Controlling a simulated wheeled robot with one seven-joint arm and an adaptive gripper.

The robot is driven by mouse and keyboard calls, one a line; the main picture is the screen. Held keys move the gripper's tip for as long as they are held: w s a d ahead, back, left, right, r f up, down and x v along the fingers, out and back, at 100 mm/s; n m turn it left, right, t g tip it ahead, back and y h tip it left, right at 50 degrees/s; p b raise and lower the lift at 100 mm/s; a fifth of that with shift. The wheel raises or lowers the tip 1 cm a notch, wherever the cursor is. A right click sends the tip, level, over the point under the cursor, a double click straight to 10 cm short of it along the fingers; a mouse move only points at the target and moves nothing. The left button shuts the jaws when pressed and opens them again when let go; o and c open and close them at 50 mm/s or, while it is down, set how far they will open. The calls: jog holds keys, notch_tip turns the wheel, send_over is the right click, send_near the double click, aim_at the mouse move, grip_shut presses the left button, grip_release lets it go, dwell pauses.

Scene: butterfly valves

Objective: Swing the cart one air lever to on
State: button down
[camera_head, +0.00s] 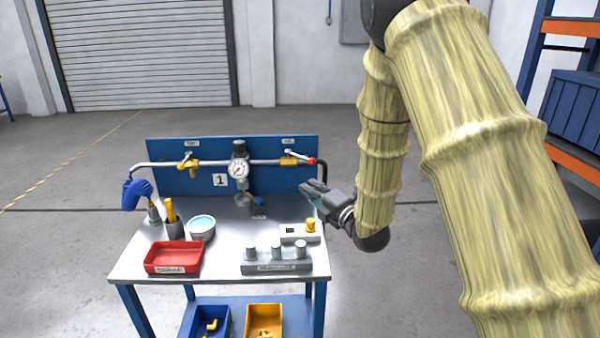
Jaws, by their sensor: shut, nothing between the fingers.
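Cart one (125,266) is a blue-framed cart with a metal top and a blue back panel (165,187) bearing a "1" plate (219,180). A grey pipe (214,162) runs along the panel. The right valve (288,161) has a brass body and a lever (299,157) ending in a red tip. The left valve (188,163) has a brass body. A small label sits above each valve, too small to read surely, so I cannot tell which is air. My gripper (308,190) is shut and empty, in front of and just below the right valve, apart from its lever.
A round gauge (238,169) sits mid-pipe. The cart top holds a red tray (174,258), a round bowl (202,228), a grey block with knobs (276,265) and a small box with a yellow knob (300,233). Open floor lies left of the cart.

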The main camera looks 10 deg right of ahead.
aim_at(300, 157)
jog(key=w+r+p, duration=0.1)
jog(key=w+p, duration=0.3)
jog(key=w, duration=0.7)
jog(key=shift+w+a+r, duration=0.15)
jog(key=shift+w+a, duration=0.1)
jog(key=shift+n, duration=0.4)
